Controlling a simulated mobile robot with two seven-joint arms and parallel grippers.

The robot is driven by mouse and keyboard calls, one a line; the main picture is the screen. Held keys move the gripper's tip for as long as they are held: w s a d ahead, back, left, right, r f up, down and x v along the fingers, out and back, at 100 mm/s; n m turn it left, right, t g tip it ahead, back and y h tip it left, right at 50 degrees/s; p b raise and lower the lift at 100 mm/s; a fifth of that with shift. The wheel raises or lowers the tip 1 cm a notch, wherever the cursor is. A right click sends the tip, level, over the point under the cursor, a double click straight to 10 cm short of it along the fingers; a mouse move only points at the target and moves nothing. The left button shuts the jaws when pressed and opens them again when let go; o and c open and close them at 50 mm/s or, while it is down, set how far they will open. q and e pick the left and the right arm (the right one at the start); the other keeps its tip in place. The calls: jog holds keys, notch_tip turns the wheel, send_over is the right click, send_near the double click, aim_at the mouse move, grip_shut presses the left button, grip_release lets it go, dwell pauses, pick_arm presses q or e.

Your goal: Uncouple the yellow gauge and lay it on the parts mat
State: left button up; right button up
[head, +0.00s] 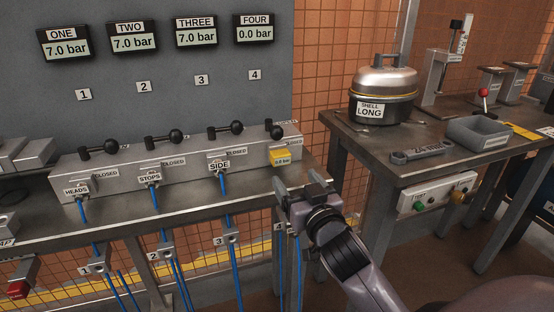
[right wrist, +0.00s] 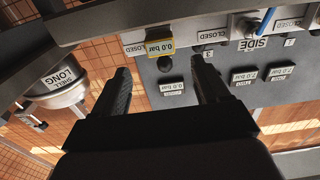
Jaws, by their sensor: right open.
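The yellow gauge (head: 280,158), reading 0.0 bar, sits on the front of the grey manifold (head: 190,172) at its right end, below the fourth black-knobbed valve. It also shows in the right wrist view (right wrist: 161,48), upside down. My right gripper (head: 300,187) is open and empty, in front of and just below right of the gauge. In the right wrist view the gauge is beyond the fingertips (right wrist: 160,66), roughly between them, and apart from them. My left gripper is not in view. I cannot clearly make out a parts mat; a flat yellow piece (head: 525,132) lies on the right bench.
Blue hoses (head: 225,195) hang from the HEADS, STOPS and SIDE ports. The fourth wall display (head: 254,34) reads 0.0 bar; the others read 7.0.

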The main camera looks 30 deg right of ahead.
aim_at(283, 161)
jog(key=shift+b+x, duration=0.4)
jog(key=shift+x, duration=4.1)
jog(key=shift+p, duration=0.4)
jog(key=c, duration=1.3)
jog(key=shift+p+v, duration=0.8)
jog(key=shift+v, duration=2.05)
jog(key=shift+s+p, duration=0.15)
jog(key=shift+p, duration=0.15)
